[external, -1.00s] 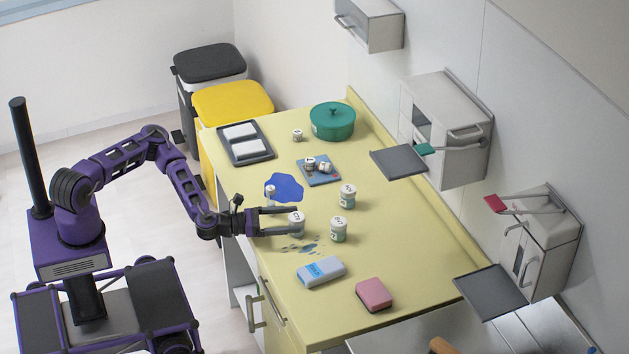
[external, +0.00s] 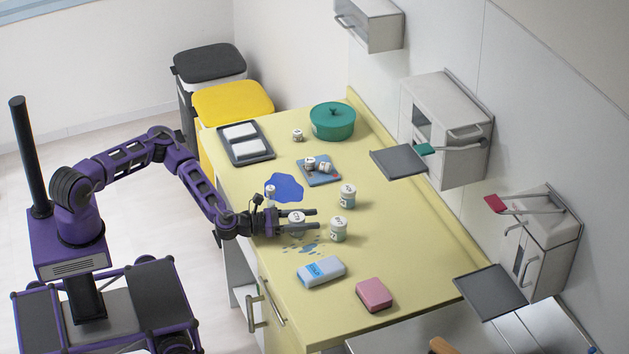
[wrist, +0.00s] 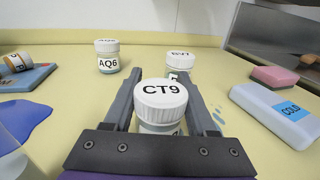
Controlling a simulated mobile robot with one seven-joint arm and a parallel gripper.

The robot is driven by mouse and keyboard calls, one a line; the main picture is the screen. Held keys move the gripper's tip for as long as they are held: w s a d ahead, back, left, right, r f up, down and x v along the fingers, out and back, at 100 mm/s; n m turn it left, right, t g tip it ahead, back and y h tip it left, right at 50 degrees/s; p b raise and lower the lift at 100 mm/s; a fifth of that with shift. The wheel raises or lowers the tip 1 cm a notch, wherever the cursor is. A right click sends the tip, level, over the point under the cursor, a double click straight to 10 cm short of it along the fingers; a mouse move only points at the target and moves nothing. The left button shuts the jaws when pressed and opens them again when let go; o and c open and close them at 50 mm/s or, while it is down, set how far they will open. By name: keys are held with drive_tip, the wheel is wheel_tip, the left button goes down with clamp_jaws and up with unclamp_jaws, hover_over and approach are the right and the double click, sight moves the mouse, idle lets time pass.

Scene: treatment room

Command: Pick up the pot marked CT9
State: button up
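The pot marked CT9 (wrist: 160,98) is a small jar with a ribbed white lid, upright on the yellow worktop (external: 385,250). It also shows in the external view (external: 297,217), between the fingers of my gripper (external: 296,219). In the wrist view my gripper (wrist: 161,108) has one dark finger on each side of the pot, close against its body. The fingers look shut on it. The pot's lower part is partly hidden by the gripper's palm. The pot still appears to stand on the worktop.
A pot marked AQ6 (wrist: 108,58) stands beyond, to the left. Another pot (wrist: 179,62) stands just behind CT9, its label partly hidden. A blue-white pack (external: 321,271) and pink block (external: 374,294) lie to the right. A blue patch (external: 286,187) and a tray (external: 246,155) lie left.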

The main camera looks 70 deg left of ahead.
drive_tip(key=c, duration=0.7)
